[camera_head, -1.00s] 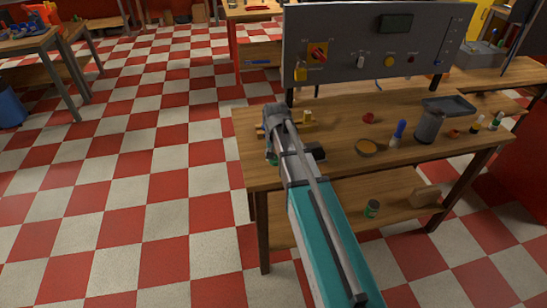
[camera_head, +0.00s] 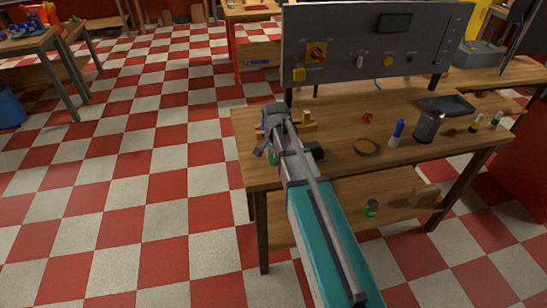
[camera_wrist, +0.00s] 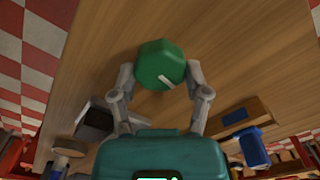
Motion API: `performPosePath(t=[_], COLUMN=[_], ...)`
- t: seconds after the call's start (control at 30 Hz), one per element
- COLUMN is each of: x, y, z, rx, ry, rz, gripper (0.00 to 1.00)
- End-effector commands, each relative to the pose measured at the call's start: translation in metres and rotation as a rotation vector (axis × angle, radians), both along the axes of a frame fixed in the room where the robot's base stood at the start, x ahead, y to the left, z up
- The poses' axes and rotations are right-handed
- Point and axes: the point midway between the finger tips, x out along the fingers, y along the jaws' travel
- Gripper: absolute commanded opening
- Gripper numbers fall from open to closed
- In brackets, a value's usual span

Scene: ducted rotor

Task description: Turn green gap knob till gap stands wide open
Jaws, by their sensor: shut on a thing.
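The green gap knob (camera_wrist: 160,65) is faceted with a white pointer line, which points to the lower right in the wrist view. My gripper (camera_wrist: 160,74) is closed around it, one grey finger at its left side and one at its right. In the head view my gripper (camera_head: 267,149) is at the left end of the workbench (camera_head: 330,109). There my arm hides most of the knob; a small green patch shows beside the wrist. The gap itself cannot be made out in either view.
A grey control panel (camera_head: 345,62) stands along the bench's back. A round dish (camera_head: 367,147), a blue-capped bottle (camera_head: 397,133), a dark canister (camera_head: 428,126) and a tray (camera_head: 447,106) are to the right. A black block (camera_wrist: 92,123) and a blue-sided part (camera_wrist: 236,117) flank my gripper.

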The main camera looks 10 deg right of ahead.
Motion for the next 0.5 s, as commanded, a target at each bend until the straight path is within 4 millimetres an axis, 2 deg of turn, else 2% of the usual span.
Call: performPosePath(t=[0.13, 0.17, 0.33, 0.5], x=[-0.0033, -0.0033, -0.0023, -0.0013], y=[0.0012, 0.0012, 0.0009, 0.0006], z=[-0.0004, -0.0004, -0.0003, -0.0001], rx=[0.003, 0.003, 0.002, 0.002], ry=[0.007, 0.007, 0.005, 0.003], rz=[0.002, 0.002, 0.002, 0.002], gripper=[0.14, 0.63, 0.95, 0.96])
